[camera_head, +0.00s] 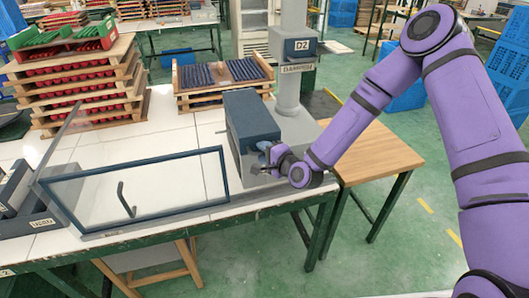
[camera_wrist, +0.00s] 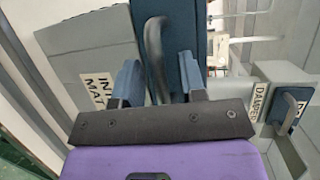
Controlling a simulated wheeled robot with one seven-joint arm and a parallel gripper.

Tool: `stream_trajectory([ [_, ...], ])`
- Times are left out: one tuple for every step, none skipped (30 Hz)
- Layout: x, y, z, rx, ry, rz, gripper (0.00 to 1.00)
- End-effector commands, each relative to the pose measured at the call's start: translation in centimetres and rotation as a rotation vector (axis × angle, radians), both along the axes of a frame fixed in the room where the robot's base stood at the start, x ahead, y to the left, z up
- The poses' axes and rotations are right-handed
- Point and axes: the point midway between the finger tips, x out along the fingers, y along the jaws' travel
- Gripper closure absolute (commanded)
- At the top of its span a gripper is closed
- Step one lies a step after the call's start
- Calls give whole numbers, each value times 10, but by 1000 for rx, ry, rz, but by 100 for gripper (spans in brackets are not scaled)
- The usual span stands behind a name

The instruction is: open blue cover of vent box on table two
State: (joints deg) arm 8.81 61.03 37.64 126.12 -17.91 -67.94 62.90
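The vent box (camera_head: 238,165) is a grey box with a dark blue cover (camera_head: 250,118), standing near the right end of the white table. My gripper (camera_head: 264,166) is at the box's right side, low against the front. In the wrist view the blue cover (camera_wrist: 182,40) is upright in front of my gripper (camera_wrist: 158,85). A curved dark handle (camera_wrist: 154,45) on it lies between the two blue-grey fingers. The fingers are apart, with a visible gap beside the handle; I cannot tell whether either touches it. The lower handle is hidden by the gripper body.
A glass panel in a blue frame (camera_head: 150,154) stands on the table's left part. A grey post with a D2 damper box (camera_head: 292,46) rises behind the vent box. Pallets of red parts (camera_head: 80,88) and a crate of dark parts (camera_head: 222,76) stand behind. A wooden side table (camera_head: 380,150) is at right.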

Motion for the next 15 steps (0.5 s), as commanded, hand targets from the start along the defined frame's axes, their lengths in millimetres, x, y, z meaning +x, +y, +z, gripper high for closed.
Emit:
stream_trajectory([
  [0, 0, 0, 0, 0, 0, 62],
  [0, 0, 0, 0, 0, 0, 67],
  [0, 0, 0, 0, 0, 0, 76],
  [0, 0, 0, 0, 0, 0, 83],
  [0, 0, 0, 0, 0, 0, 90],
  [0, 0, 0, 0, 0, 0, 99],
  [0, 0, 0, 0, 0, 0, 100],
  [0, 0, 0, 0, 0, 0, 100],
  [0, 0, 0, 0, 0, 0, 100],
  [0, 0, 0, 0, 0, 0, 100],
  [0, 0, 0, 0, 0, 0, 100],
  [0, 0, 0, 0, 0, 0, 100],
  [0, 0, 1, -1, 1, 0, 100],
  [0, 0, 1, -1, 2, 0, 100],
  [0, -1, 2, -1, 3, -1, 100],
])
